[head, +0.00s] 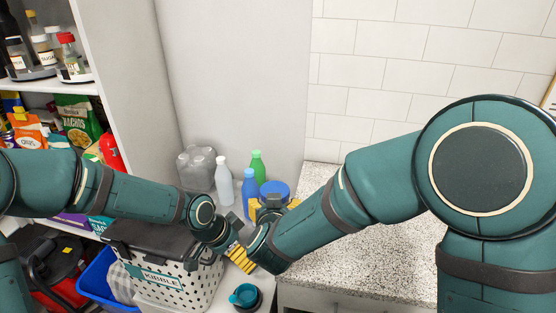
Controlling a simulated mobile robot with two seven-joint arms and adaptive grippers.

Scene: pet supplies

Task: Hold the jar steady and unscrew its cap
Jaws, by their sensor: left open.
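A round blue cap (274,188), apparently the jar's, shows among the bottles at the back of the counter. The jar's body below it is mostly hidden by my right wrist. My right gripper (273,206) has yellow fingers showing on both sides just below the cap. Whether they touch the jar is hidden. My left gripper (241,258) is open, with its yellow fingers low and to the left of the jar, close to my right wrist. I see nothing between its fingers.
Blue (249,182), white (224,184) and green (258,164) bottles stand behind and left of the jar. A kibble bin (197,289) is at lower left, a dark cup with a teal top (245,296) in front. The speckled counter (385,245) is clear at right.

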